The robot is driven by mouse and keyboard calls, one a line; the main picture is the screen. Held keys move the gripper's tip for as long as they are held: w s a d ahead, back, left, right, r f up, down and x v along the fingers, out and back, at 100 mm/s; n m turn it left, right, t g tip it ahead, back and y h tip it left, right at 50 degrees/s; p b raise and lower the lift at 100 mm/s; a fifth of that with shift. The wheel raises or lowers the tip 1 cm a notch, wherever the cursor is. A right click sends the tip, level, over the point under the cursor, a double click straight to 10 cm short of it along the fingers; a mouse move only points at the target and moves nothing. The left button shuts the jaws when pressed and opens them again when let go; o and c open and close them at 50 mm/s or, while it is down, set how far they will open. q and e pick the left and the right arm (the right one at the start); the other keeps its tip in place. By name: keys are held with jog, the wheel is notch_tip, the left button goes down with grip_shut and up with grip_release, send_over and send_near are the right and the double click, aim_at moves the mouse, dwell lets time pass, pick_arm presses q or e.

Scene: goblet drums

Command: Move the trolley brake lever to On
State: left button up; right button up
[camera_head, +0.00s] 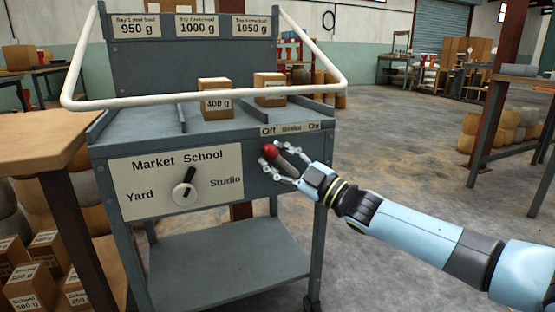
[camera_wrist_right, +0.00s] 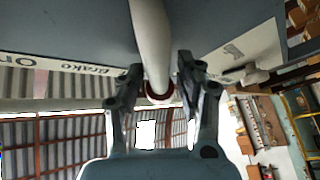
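The trolley (camera_head: 210,120) is grey. Its brake strip (camera_head: 290,129) reads Off at left, Brake in the middle and On at right. The brake lever's red knob (camera_head: 270,152) sits below the Off end. My right gripper (camera_head: 283,164) comes in from the right with its fingers around the lever by the knob. In the right wrist view, the pale lever rod (camera_wrist_right: 152,40) runs between the two fingers (camera_wrist_right: 158,85), with visible gaps and a red edge at its end. The fingers look open. My left gripper is not in view.
A selector dial (camera_head: 184,190) is on the trolley's front panel, left of the lever. Boxes (camera_head: 215,100) stand on the trolley top inside a white rail (camera_head: 200,99). A wooden table (camera_head: 40,135) stands close at left.

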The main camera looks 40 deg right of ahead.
grip_shut()
